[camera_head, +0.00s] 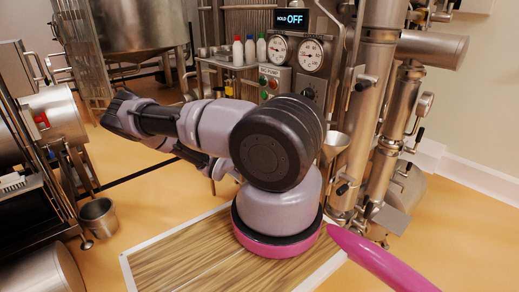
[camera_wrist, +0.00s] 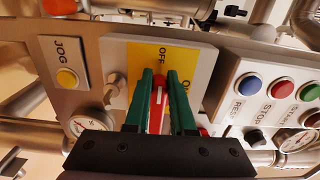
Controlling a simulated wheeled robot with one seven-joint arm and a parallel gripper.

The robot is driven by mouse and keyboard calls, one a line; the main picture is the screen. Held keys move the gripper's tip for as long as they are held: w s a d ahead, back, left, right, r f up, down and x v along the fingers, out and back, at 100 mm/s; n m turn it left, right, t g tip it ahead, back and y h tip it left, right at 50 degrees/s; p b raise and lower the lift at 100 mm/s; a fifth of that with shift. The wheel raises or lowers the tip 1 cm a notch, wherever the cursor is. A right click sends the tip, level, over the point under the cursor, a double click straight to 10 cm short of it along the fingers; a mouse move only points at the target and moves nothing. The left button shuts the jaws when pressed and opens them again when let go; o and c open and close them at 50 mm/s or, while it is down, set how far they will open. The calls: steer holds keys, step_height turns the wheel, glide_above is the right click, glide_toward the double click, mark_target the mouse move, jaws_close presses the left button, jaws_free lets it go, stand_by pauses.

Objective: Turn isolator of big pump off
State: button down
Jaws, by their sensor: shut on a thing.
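In the wrist view a red isolator handle (camera_wrist: 158,97) with a white mark stands on a yellow plate (camera_wrist: 143,58). The plate carries the word OFF at its top and ON at the right, partly hidden by my finger. My gripper (camera_wrist: 159,76) has its two green fingers shut on the red handle, one on each side. The handle's marked end lies close to the word OFF. No pump name can be read beside this isolator. In the head view my arm reaches left, and the gripper's fingers and this isolator cannot be made out.
A JOG button (camera_wrist: 67,78) sits left of the plate. A box (camera_wrist: 262,92) with blue, red and green buttons is at the right, near a gauge (camera_wrist: 297,140). In the head view a display (camera_head: 290,19) reads OFF, and pipes (camera_head: 375,90) stand at the right.

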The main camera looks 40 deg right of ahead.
steer(key=c, duration=0.8)
jaws_free()
steer(key=shift+o, duration=0.2)
steer(key=shift+a, duration=0.15)
steer(key=a, duration=1)
steer(key=shift+s+a, duration=0.3)
steer(key=shift+s, duration=0.15)
